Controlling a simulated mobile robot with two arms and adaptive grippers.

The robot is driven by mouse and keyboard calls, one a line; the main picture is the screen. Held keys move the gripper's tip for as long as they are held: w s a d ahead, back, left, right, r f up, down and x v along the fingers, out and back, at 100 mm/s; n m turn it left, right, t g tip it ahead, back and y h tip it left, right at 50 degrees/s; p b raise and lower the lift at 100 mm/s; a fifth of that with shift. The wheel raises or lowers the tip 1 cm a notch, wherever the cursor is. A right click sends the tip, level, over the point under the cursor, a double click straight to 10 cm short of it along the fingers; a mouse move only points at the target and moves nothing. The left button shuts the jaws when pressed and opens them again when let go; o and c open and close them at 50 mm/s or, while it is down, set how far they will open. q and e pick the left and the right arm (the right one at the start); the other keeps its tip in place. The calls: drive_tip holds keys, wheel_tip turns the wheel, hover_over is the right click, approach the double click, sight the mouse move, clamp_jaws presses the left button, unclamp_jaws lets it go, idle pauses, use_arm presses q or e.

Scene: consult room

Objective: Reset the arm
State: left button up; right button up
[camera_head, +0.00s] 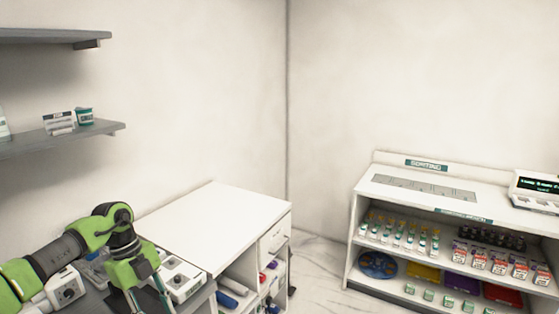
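My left arm, green and dark grey, comes in from the left edge and bends down at the lower left. My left gripper (149,296) points down at the bottom edge of the picture, near the front left of the white counter. Its two fingers stand apart, with a gap between them; the tips run to the bottom edge. I see nothing held in the visible part. My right arm and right gripper are not in view.
White devices (178,278) stand close beside the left gripper. The white counter (215,225) has a bare top. Wall shelves (60,140) hang at left. A sorting shelf unit (400,180) with bottles and boxes stands at right. Marble floor (318,262) lies between.

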use_arm(q)
drive_tip(key=w+d+f+n+t+h+b, duration=0.1)
drive_tip(key=w+d+f+t+h, duration=0.1)
drive_tip(key=d+f+h, duration=0.6)
drive_tip(key=w+d+f+n+t+h+b, duration=0.1)
drive_tip(key=w+d+f+t+h+b, duration=0.15)
drive_tip(key=d+f, duration=0.65)
drive_tip(key=s+a+f+n+t+y+b, duration=0.1)
drive_tip(key=s+a+f+n+t+y, duration=0.2)
drive_tip(key=f+n, duration=0.5)
drive_tip(key=a+f+n+t+y+b, duration=0.1)
drive_tip(key=f+n+t+y, duration=0.3)
drive_tip(key=f, duration=0.8)
drive_tip(key=s+a+f+n+g+y+b, duration=0.1)
drive_tip(key=s+a+f+n+g+y, duration=0.2)
drive_tip(key=s+f, duration=1)
drive_tip(key=s+a+f+n+g+y, duration=0.1)
drive_tip(key=s+a+f+n+y, duration=0.35)
drive_tip(key=s+f, duration=0.9)
drive_tip(key=s+f+g+h+b, duration=0.1)
drive_tip(key=s+g, duration=0.4)
drive_tip(key=s, duration=1.8)
drive_tip(key=shift+s+a+f, duration=0.2)
drive_tip(key=shift+a+f, duration=0.25)
drive_tip(key=shift+f, duration=0.2)
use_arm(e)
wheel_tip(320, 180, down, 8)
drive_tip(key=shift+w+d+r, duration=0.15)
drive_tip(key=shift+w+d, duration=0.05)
